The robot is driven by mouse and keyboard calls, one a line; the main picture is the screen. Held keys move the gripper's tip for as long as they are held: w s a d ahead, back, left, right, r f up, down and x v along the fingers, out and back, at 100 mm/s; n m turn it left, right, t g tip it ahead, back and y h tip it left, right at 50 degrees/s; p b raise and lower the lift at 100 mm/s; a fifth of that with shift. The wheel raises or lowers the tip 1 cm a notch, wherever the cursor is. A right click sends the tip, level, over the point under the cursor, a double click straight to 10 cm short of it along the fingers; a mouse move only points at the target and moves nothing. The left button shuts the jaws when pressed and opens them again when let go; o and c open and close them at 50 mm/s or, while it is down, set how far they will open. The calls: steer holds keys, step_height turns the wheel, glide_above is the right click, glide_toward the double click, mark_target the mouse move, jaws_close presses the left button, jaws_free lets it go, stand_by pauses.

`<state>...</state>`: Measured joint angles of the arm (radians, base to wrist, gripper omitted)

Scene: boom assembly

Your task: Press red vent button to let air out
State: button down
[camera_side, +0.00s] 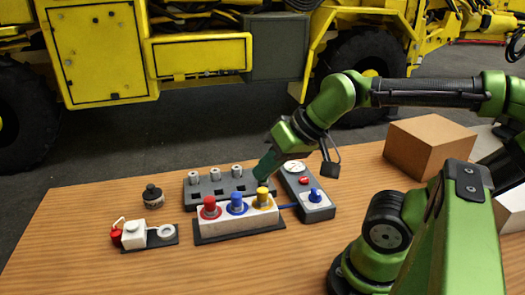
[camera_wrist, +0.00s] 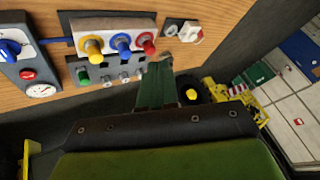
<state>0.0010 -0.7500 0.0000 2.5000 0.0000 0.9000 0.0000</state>
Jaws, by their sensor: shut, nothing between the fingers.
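The red vent button (camera_side: 304,181) sits on a grey control box (camera_side: 322,213), between a white round gauge (camera_side: 293,166) and a blue knob (camera_side: 314,195). In the wrist view the red button (camera_wrist: 28,74) is at the far left, well to the left of my fingers. My gripper (camera_side: 263,172) is shut and empty. In the side view its tip shows to the left of the button, behind the yellow-topped valve. The dark green fingers (camera_wrist: 158,66) also show in the wrist view, clear of the button.
A white block with red, blue and yellow valves (camera_side: 237,213) stands in front of a grey rack (camera_side: 200,190) of fittings. A blue hose links the block and control box. A black-capped jar (camera_side: 152,196), a small white fixture (camera_side: 135,234) and a cardboard box (camera_side: 430,145) are nearby.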

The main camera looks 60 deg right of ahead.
steer(key=w+d+f+m+g+h, duration=0.1)
steer(key=w+d+f+m+g, duration=0.15)
steer(key=d, duration=0.45)
steer(key=m+y, duration=0.7)
steer(key=m, duration=0.2)
glide_above(307, 179)
steer(key=shift+f, duration=2.85)
steer(key=shift+d, duration=0.2)
steer(key=shift+f, duration=4.45)
